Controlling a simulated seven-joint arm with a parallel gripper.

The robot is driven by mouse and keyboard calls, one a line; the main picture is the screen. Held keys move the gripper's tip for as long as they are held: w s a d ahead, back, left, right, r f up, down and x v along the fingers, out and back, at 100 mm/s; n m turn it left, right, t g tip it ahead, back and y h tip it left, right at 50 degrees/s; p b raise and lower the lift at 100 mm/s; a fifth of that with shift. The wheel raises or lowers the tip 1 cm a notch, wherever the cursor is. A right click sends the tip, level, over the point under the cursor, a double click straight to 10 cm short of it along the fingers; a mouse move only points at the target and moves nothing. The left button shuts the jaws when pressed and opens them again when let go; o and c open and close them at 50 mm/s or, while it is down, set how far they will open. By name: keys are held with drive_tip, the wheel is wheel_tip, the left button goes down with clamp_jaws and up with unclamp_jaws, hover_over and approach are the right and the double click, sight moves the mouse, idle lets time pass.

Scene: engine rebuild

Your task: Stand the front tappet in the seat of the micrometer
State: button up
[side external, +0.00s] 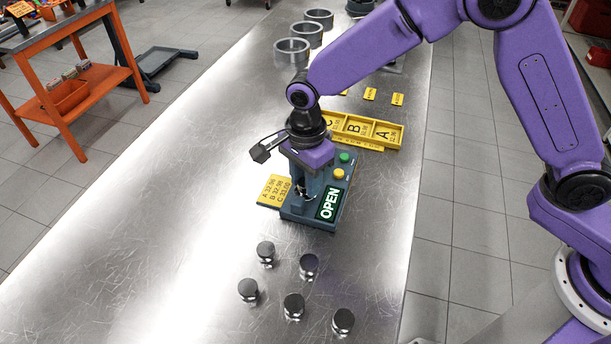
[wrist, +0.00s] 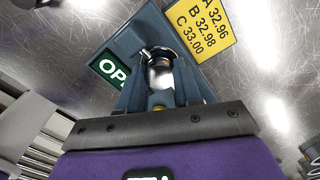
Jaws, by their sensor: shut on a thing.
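The micrometer (side external: 297,213) is a blue-grey block on the steel bench, with a lit display reading OPEN. It also shows in the wrist view (wrist: 128,45). My gripper (side external: 305,188) points down over its seat end. In the wrist view my gripper (wrist: 162,82) is shut on a shiny metal tappet (wrist: 160,72), with a finger on each side of it. The tappet is at the micrometer's seat. I cannot tell whether its foot touches the seat, since the fingers and the micrometer hide it.
Several other tappets (side external: 294,306) stand on the bench in front. A yellow A/B/C tray (side external: 396,145) lies behind the micrometer. A yellow size card (side external: 270,190) is beside it. Green (side external: 344,157) and yellow (side external: 338,174) buttons are on it. Metal rings (side external: 291,54) stand far back. The left of the bench is clear.

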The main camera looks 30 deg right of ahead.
drive_tip(key=o, duration=1.1)
wheel_tip(320, 180, up, 18)
drive_tip(key=shift+f, duration=0.25)
